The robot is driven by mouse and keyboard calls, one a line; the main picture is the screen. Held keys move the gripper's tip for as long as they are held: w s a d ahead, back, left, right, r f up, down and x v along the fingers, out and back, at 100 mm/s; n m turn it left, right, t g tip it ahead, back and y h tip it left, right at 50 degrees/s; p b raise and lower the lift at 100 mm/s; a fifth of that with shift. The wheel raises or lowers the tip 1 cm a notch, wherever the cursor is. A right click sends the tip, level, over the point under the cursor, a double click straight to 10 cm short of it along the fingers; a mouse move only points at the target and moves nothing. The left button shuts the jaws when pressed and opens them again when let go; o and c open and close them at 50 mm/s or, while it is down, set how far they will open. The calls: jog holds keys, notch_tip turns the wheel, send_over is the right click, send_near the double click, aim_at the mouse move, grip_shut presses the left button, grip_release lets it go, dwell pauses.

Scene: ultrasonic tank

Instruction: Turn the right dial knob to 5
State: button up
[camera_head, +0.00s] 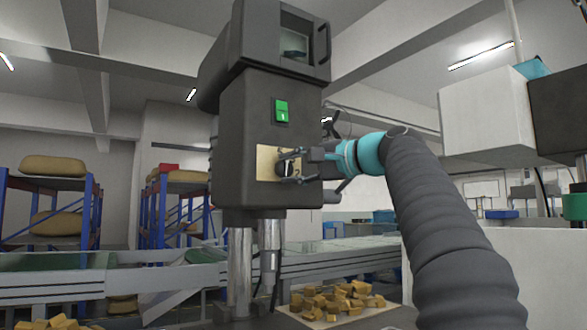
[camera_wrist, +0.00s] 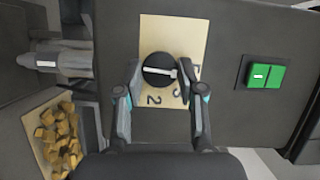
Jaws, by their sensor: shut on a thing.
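The dial knob (camera_wrist: 158,71) is a round black knob with a white pointer bar. It sits on a beige plate (camera_wrist: 178,30) on the front of the dark machine. In the wrist view the bar's broader end points right, toward a mark partly hidden by a finger. The digits 2 and 3 show on the plate; other markings are covered or unclear. My gripper (camera_wrist: 160,74) is shut on the knob, one finger on each side. In the head view my gripper (camera_head: 289,166) reaches the plate (camera_head: 265,160) from the right and hides much of the knob. I see only one knob.
A green switch (camera_head: 281,111) is above the plate on the machine (camera_head: 243,115). Below, a metal column (camera_head: 239,270) and a spindle (camera_head: 268,250) stand beside a tray (camera_head: 318,318) of yellowish blocks (camera_head: 325,298). A white box (camera_head: 483,120) hangs at right.

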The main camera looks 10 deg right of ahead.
jog(key=shift+n, duration=0.5)
jog(key=o, duration=1.1)
jog(key=shift+o, duration=0.2)
jog(key=v, duration=1.2)
jog(key=shift+r, duration=0.3)
jog(key=shift+s, duration=0.1)
